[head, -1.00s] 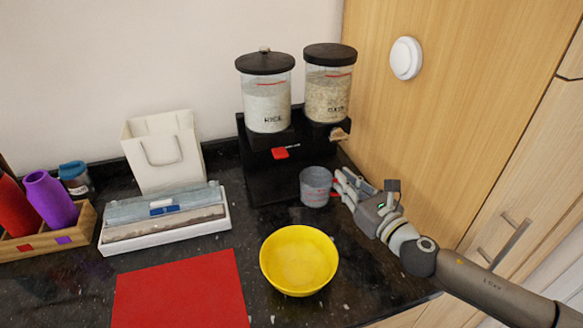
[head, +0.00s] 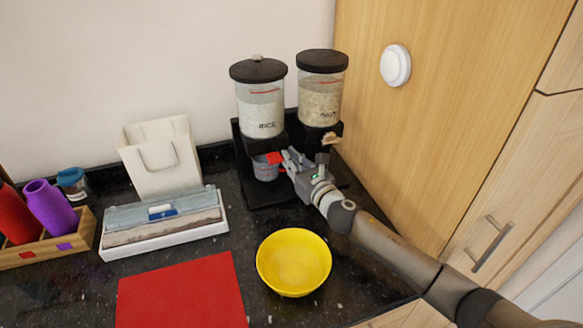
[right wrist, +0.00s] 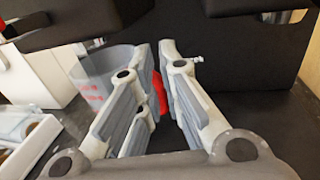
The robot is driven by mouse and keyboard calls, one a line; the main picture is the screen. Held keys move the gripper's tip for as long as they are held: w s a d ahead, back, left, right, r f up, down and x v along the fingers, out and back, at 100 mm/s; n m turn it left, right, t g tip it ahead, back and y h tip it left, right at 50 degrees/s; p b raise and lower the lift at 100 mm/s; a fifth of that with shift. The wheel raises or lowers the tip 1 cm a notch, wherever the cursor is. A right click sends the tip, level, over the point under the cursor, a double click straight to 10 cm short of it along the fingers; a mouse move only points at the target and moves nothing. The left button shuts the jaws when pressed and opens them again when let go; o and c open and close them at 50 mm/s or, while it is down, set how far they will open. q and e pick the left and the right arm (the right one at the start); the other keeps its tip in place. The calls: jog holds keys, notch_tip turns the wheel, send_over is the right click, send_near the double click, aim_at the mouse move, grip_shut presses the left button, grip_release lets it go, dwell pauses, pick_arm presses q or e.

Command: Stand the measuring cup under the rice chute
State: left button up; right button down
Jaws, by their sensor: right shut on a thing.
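The clear measuring cup (head: 264,171) is below the red lever (head: 274,157) of the dispenser labelled RICE (head: 260,112), over the black stand's base (head: 262,197). It looks upright; I cannot tell whether its bottom touches the base. My right gripper (head: 288,162) is at the cup's right side, shut on it. In the right wrist view the cup's wall (right wrist: 95,80) with red markings is left of the fingers (right wrist: 160,80), and a red part shows between them. The rice chute's mouth is hidden in the head view. My left gripper is not in view.
A second grain dispenser (head: 321,100) stands to the right, by the wooden panel (head: 420,130). A yellow bowl (head: 294,262) and red mat (head: 180,293) are in front. A white bag (head: 160,158), a white tray (head: 165,240) and a bottle crate (head: 45,250) are left.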

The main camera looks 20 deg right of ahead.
jog(key=shift+f, duration=1.35)
jog(key=shift+f+b, duration=0.2)
jog(key=shift+b, duration=0.2)
jog(key=c, duration=1.6)
grip_release()
jog(key=shift+r, duration=0.1)
jog(key=shift+r+p, duration=0.2)
jog(key=shift+p, duration=0.1)
jog(key=b+v, duration=0.1)
jog(key=v, duration=1)
jog(key=shift+d+f+b, duration=0.1)
jog(key=shift+f+b, duration=0.1)
jog(key=shift+b, duration=0.15)
jog(key=shift+s+d+r, duration=0.1)
jog(key=shift+s, duration=0.45)
